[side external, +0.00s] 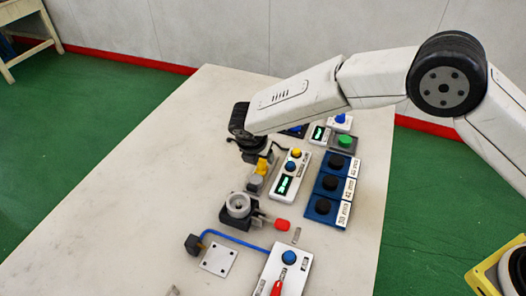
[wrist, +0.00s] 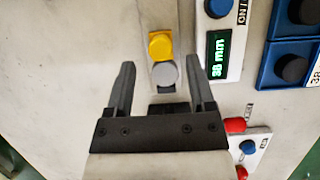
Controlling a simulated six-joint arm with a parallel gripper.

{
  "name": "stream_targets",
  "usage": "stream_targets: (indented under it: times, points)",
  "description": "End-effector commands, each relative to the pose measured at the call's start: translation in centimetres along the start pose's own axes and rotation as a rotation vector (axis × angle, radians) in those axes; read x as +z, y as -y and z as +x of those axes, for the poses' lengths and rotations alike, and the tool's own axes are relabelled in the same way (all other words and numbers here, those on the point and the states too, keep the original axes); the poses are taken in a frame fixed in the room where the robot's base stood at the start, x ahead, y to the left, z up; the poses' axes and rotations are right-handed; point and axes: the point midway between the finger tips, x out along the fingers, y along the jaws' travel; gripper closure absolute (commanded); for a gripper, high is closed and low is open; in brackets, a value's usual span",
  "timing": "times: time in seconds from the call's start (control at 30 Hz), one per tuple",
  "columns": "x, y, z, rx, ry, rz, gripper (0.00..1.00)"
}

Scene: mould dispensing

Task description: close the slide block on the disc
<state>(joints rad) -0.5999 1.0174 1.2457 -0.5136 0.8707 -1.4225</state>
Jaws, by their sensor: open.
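In the wrist view a yellow block (wrist: 160,46) with a rounded top sits directly beside a grey round-topped piece (wrist: 166,74), the likely disc. Which part is the slide block I cannot tell for sure. My gripper (wrist: 157,64) is open, one finger left and one right of the grey piece, with gaps on both sides and nothing held. In the side external view the yellow block (side external: 262,166) and grey piece (side external: 255,184) stand below and just right of my gripper (side external: 254,154). Fingertip height above the table is unclear.
A black fixture with a grey ring (side external: 238,205) and a red handle (side external: 282,225) stands nearer the camera. A display box (side external: 291,176) and blue button panels (side external: 329,188) are to the right. A blue tube (side external: 236,239) crosses the front. The table's left side is bare.

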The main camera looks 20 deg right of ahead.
Motion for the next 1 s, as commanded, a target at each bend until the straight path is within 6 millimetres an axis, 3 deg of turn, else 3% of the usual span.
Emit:
stream_targets:
  times: [0.3, 0.67, 0.87, 0.9, 1.0]
  points:
    - [0.0, 0.0, -3.4, 0.001, 0.000, -0.001, 0.30]
    - [-0.1, 0.0, -3.8, -0.001, 0.000, -0.001, 0.30]
    - [0.2, 0.3, -3.5, -0.007, -0.016, 0.024, 0.94]
    - [0.3, 0.4, -3.4, -0.012, -0.027, 0.041, 1.00]
    - [0.8, 1.0, -2.9, -0.030, -0.069, 0.108, 1.00]
